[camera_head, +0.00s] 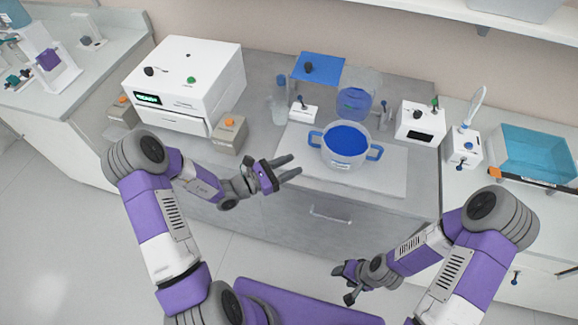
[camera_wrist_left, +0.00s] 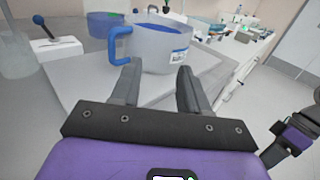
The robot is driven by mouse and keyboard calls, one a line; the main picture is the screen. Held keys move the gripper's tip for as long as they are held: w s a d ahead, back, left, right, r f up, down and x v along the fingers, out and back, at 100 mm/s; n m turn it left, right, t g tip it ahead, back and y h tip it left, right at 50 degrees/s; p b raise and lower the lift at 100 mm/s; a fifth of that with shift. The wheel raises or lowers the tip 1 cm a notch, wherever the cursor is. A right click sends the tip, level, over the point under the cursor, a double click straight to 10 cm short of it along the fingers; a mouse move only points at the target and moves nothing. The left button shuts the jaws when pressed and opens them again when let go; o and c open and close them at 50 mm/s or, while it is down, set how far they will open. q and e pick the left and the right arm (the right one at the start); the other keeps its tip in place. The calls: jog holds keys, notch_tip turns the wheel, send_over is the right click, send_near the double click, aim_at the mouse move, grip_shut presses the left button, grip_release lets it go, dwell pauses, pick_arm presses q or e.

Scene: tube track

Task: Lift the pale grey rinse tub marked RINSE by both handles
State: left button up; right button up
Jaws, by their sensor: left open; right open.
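The pale grey rinse tub (camera_head: 346,158) stands upright on a white board on the counter, with blue inside and a blue handle on each side. Its left handle (camera_head: 315,139) and right handle (camera_head: 375,152) are both free. My left gripper (camera_head: 291,166) is open and empty, in front of the tub and to its left. In the left wrist view the tub (camera_wrist_left: 160,48) is beyond the open fingers, with one blue handle (camera_wrist_left: 119,45) facing me and a label on its wall. My right gripper (camera_head: 348,283) is open and empty, low in front of the counter, well away from the tub.
The white board (camera_head: 300,165) has bare room around the tub. A white box with a green display (camera_head: 185,85) stands left. A small white device (camera_head: 420,122) stands right of the tub; a glass vessel with blue (camera_head: 355,103) stands behind. A teal tray (camera_head: 535,155) lies far right.

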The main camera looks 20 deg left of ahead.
pick_arm(q)
jog(key=s+d+f+m+g, duration=0.1)
jog(key=s+d+f+g, duration=0.2)
jog(key=d+g, duration=0.15)
jog(key=s+d+f+m+g+y, duration=0.1)
jog(key=s+d+f+m+g, duration=0.1)
jog(key=s+d+g, duration=0.3)
jog(key=s+d+f+m+g, duration=0.1)
jog(key=s+d+f+g, duration=0.15)
jog(key=d, duration=0.35)
jog(key=n+t+y, duration=1.2)
jog(key=n+t, duration=0.1)
jog(key=t, duration=0.1)
send_near(310, 138)
jog(key=x, duration=1)
jog(key=shift+w+f, duration=0.15)
jog(key=shift+w, duration=0.2)
